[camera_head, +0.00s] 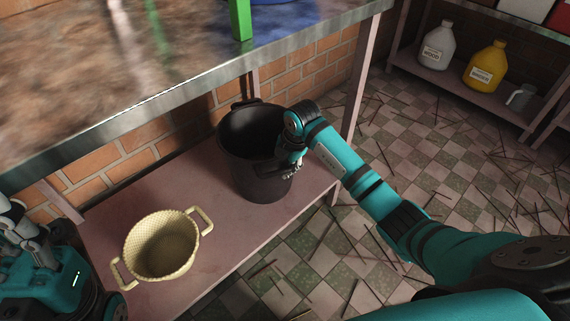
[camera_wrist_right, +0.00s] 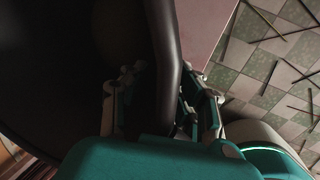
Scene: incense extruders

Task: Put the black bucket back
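The black bucket (camera_head: 262,165) stands upright on the pinkish lower shelf (camera_head: 225,222) under the worktop, and looks empty. My right gripper (camera_head: 290,168) is at the bucket's right side, near its rim. In the right wrist view, the fingers of my right gripper (camera_wrist_right: 165,90) lie on either side of the black rim (camera_wrist_right: 168,45), one inside the bucket and one outside. I cannot tell whether both press on it. Part of my left gripper (camera_head: 22,232) shows at the left edge; its fingertips are unclear.
A cream woven basket (camera_head: 163,246) with two handles stands on the shelf left of the bucket. The worktop edge (camera_head: 190,92) overhangs behind. White (camera_head: 437,48) and yellow (camera_head: 486,66) jugs stand on another shelf. Thin sticks litter the checkered floor (camera_head: 430,150).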

